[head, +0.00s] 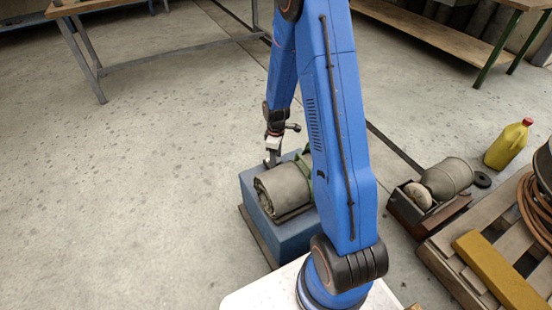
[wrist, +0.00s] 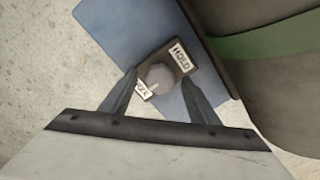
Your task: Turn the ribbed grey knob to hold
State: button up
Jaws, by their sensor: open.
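The ribbed grey knob (wrist: 159,74) sits on a dark plate on the blue box (wrist: 122,22), in the middle of the wrist view. A white HOLD label (wrist: 181,56) is at its upper right. A second label (wrist: 144,91) at its lower left is partly covered, and I cannot read it fully. My gripper (wrist: 159,78) is open, with one finger on each side of the knob; I cannot tell whether they touch it. In the head view my gripper (head: 272,158) is at the far end of the blue box (head: 291,238), and the knob is hidden there.
A grey rolled sheet (head: 284,191) lies on the blue box, close beside my gripper. A brown crate (head: 408,216), a yellow jug (head: 508,146) and a wooden pallet (head: 449,262) stand at the right. The floor left of the box is clear.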

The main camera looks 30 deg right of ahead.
jog(key=shift+f, duration=0.15)
jog(key=shift+c, duration=0.2)
jog(key=c, duration=1)
